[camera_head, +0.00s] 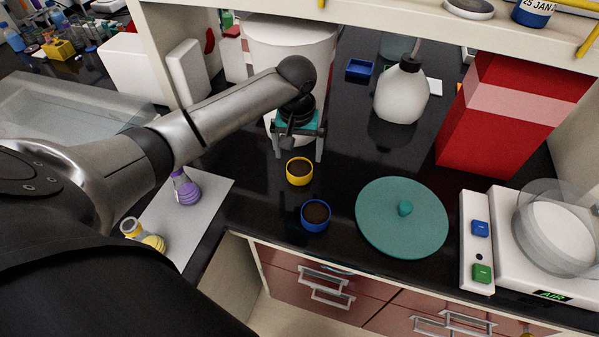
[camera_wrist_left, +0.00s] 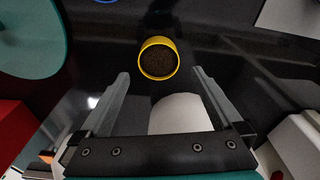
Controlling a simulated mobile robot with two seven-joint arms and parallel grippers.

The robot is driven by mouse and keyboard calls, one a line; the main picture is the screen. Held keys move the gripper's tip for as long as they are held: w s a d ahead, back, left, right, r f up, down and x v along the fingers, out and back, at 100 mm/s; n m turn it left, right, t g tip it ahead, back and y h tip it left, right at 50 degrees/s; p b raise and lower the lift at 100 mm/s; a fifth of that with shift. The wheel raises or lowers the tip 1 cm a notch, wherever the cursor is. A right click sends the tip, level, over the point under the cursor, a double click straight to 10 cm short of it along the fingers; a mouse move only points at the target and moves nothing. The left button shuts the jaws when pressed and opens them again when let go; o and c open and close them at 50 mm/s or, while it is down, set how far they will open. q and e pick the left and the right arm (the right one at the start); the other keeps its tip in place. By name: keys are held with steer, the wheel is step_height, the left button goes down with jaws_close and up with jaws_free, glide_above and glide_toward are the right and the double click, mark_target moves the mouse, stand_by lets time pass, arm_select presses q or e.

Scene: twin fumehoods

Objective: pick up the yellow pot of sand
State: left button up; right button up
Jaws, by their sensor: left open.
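The yellow pot (camera_head: 299,171) holds dark brown sand and stands upright on the black bench top. In the left wrist view the yellow pot (camera_wrist_left: 158,58) shows just beyond the fingertips, about midway between their lines. My left gripper (camera_head: 299,155) is open and empty, pointing down behind the pot and apart from it. Its two fingers also show spread in the left wrist view (camera_wrist_left: 160,76). My right gripper is not in view.
A blue pot (camera_head: 315,215) with dark contents stands in front of the yellow one. A teal round lid (camera_head: 400,220) lies to the right. A white bottle (camera_head: 401,92) and red box (camera_head: 505,115) stand behind. Flasks stand on a grey mat (camera_head: 215,190) at left.

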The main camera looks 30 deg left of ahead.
mark_target(299, 167)
arm_select(q)
steer(key=shift+w+a+f+b, duration=0.1)
steer(key=shift+w+f+b, duration=0.1)
steer(key=shift+f, duration=0.95)
steer(key=shift+w+d+f+b, duration=0.1)
steer(key=shift+f+b, duration=0.05)
steer(key=shift+f, duration=1.05)
steer(key=shift+w+a+f+b, duration=0.1)
steer(key=shift+f+b, duration=0.1)
steer(key=shift+f, duration=0.95)
steer(key=shift+c, duration=0.4)
steer(key=c, duration=1.2)
steer(key=shift+r, duration=0.1)
steer(key=shift+c, duration=0.2)
